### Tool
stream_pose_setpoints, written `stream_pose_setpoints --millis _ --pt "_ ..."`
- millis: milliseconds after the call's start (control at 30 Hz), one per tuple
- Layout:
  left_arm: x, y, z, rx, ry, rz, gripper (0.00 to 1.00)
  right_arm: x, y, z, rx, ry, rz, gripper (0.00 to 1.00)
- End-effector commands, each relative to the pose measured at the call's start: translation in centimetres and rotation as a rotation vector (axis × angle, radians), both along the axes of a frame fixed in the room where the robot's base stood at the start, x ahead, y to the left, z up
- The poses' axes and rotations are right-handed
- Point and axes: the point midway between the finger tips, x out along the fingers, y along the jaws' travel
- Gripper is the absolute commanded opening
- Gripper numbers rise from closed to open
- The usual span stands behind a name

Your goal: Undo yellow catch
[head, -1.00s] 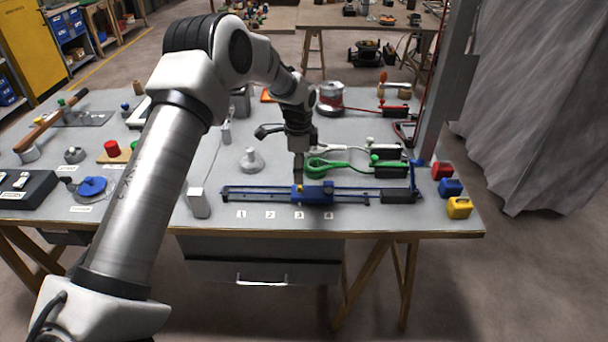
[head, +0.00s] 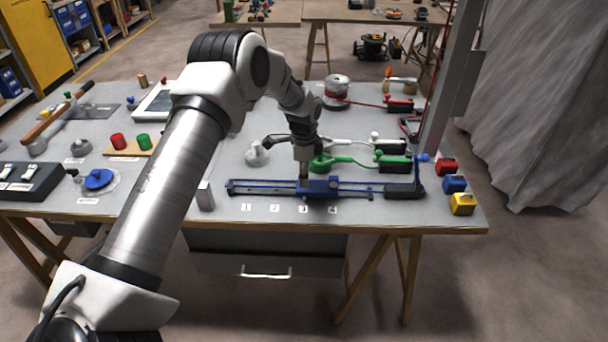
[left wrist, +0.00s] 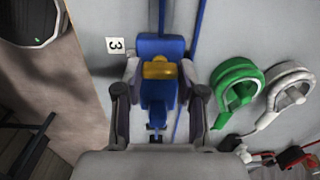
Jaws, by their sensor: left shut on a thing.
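The yellow catch (left wrist: 158,70) sits on a blue carriage (left wrist: 157,47) in the left wrist view. The carriage (head: 325,186) rides on a long blue rail (head: 262,187) near the front of the bench. My left gripper (left wrist: 160,80) points down over the carriage, one finger on each side of the yellow catch, and is shut on it. In the head view my left gripper (head: 304,184) hides the catch. My right gripper is not in view.
Red, blue and yellow blocks (head: 462,204) stand at the right edge. Number labels (head: 303,209) lie in front of the rail.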

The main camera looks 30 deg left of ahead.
Motion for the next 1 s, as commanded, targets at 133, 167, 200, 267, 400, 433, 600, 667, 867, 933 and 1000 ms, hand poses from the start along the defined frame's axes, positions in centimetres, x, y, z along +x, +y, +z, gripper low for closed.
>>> stream_pose_setpoints --millis 133,167,200,267,400,433,600,667,867,933,1000 --pt "-0.4 -0.1 -0.5 -0.002 0.011 0.009 0.05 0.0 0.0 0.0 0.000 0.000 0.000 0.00" --pt "-0.4 -0.1 -0.5 -0.002 0.011 0.014 0.04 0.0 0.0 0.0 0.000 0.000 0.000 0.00" --pt "-0.4 -0.1 -0.5 -0.002 0.013 0.021 0.04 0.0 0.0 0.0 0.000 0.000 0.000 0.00" --pt "-0.4 -0.1 -0.5 -0.003 0.014 0.038 0.04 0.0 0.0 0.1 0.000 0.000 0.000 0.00" --pt "-0.4 -0.1 -0.5 -0.002 0.014 0.099 0.04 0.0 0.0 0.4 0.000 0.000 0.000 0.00" --pt "-0.4 -0.1 -0.5 -0.003 0.015 0.115 0.04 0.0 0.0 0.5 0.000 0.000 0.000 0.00" --pt "-0.4 -0.1 -0.4 -0.003 0.014 0.240 0.05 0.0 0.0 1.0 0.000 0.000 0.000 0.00" --pt "-0.4 -0.1 -0.4 -0.003 0.014 0.291 0.05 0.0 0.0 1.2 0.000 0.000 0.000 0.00" --pt "-0.4 -0.1 -0.5 -0.003 0.015 0.480 0.05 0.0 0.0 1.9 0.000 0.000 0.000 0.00" --pt "-0.5 -0.1 -0.5 -0.003 0.015 0.547 0.05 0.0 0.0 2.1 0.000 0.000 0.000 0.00" --pt "-0.5 -0.1 -0.5 -0.002 0.015 0.613 0.05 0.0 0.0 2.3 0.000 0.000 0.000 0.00"
